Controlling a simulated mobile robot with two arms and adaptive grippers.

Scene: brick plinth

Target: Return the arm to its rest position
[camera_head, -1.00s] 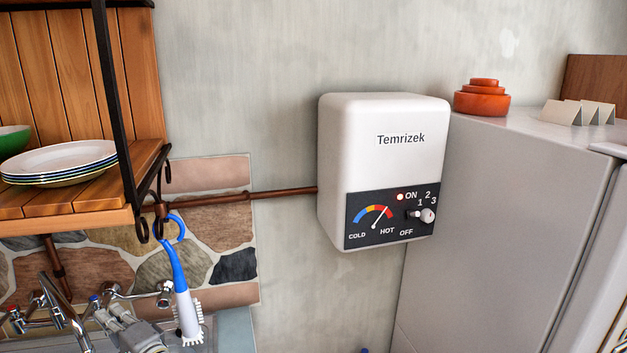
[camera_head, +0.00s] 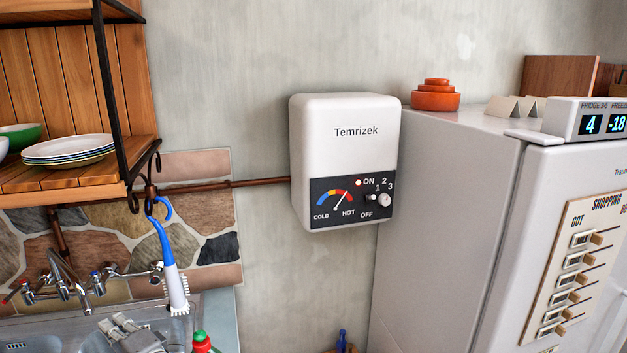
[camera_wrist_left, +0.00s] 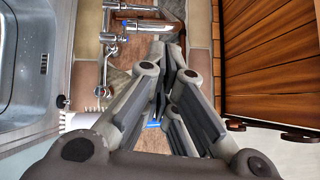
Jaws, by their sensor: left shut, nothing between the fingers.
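My left gripper (camera_head: 122,328) shows at the bottom left of the head view, low in front of the sink area, grey, with no object visible in it. In the left wrist view its fingers (camera_wrist_left: 172,75) come together, shut and empty. Behind them are the taps (camera_wrist_left: 125,25) and the stone tiles. The rest of the left arm is out of the head view. My right gripper is in neither view.
A blue-handled brush (camera_head: 170,260) hangs close to the right of the gripper. The sink (camera_head: 40,335), taps (camera_head: 75,280) and a wooden plate shelf (camera_head: 100,175) are near it. A white heater (camera_head: 345,140) and a fridge (camera_head: 450,200) stand to the right.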

